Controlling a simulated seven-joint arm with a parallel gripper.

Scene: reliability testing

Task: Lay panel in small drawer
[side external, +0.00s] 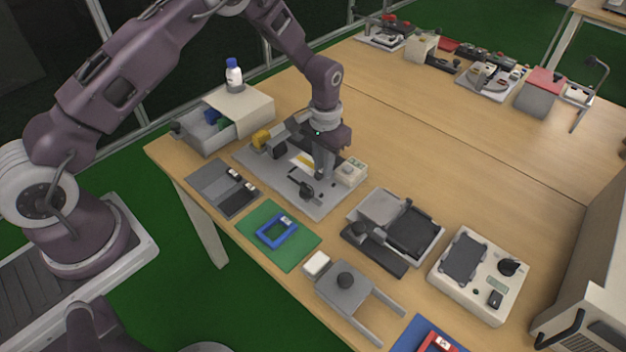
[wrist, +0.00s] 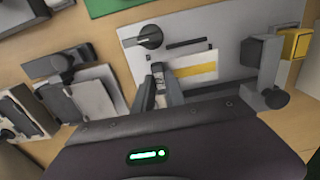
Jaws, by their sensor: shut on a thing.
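My gripper (side external: 322,172) points down over the right part of a light grey fixture plate (side external: 318,205). It is shut on a thin grey piece (wrist: 158,70), which shows almost edge-on between the fingers in the wrist view. It may be the panel; the fingers hide much of it. A white sheet with a yellow stripe (side external: 303,161) lies on the plate beside the fingers and also shows in the wrist view (wrist: 198,70). A small drawer (side external: 205,140) stands open at the left of a beige cabinet (side external: 245,108), with blue and green things inside.
A bottle with a blue cap (side external: 234,76) stands on the cabinet. A dark tray (side external: 222,190) and a green mat with a blue frame (side external: 277,230) lie at the front edge. Grey devices (side external: 395,225) stand to the right. The table behind my gripper is clear.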

